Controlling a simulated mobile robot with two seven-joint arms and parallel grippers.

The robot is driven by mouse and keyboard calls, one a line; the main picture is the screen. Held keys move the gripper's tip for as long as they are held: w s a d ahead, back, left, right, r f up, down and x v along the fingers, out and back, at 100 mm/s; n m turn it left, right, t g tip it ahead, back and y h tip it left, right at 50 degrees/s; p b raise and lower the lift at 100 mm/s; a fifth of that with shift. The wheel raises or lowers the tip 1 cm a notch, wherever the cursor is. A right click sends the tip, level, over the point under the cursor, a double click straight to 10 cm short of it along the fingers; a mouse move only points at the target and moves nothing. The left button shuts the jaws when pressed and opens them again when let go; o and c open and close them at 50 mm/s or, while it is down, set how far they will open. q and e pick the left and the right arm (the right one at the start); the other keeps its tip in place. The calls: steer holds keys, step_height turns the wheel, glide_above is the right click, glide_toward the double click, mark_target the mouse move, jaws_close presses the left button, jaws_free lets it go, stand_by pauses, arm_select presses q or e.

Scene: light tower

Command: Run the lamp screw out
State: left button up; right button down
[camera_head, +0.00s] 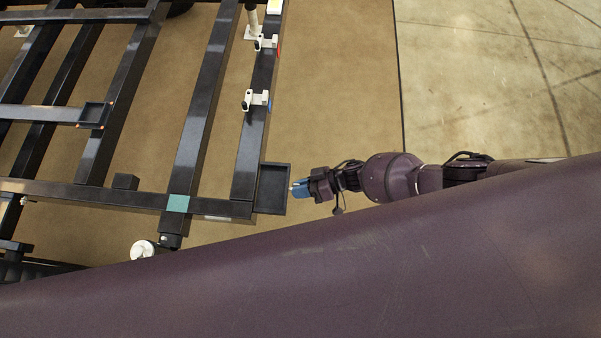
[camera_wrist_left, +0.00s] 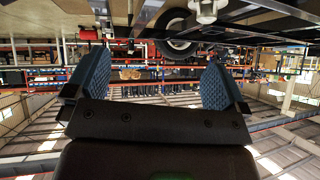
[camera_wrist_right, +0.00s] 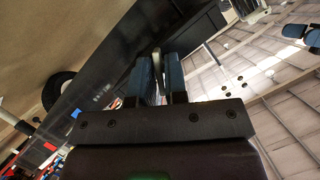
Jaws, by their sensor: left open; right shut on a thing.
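My right gripper (camera_head: 300,188) is at the right end of the dark frame, beside a small black tray. In the right wrist view its blue fingers (camera_wrist_right: 159,80) are nearly together on a thin pale piece (camera_wrist_right: 157,68), likely the lamp screw. The piece is mostly hidden between the fingers, so its shape is unclear. My left gripper (camera_wrist_left: 155,80) is open, with nothing between its wide-set blue fingers. It is not visible in the head view, but its blue fingers (camera_wrist_right: 303,32) seem to show at the upper right of the right wrist view.
The dark frame (camera_head: 198,110) fills the left of the head view. The black tray (camera_head: 273,188) ends it, and white clamps (camera_head: 256,100) sit on one bar. A white round part (camera_head: 142,249) is at lower left. The floor (camera_head: 335,80) right of the frame is clear.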

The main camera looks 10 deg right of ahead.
steer(key=shift+n+t+h, duration=0.3)
steer(key=shift+n+t, duration=0.2)
steer(key=shift+n, duration=0.3)
steer(key=shift+s, duration=0.1)
steer(key=c, duration=1.3)
jaws_free()
steer(key=shift+a, duration=0.1)
steer(key=shift+p+v, duration=1.25)
steer(key=shift+v, duration=4.2)
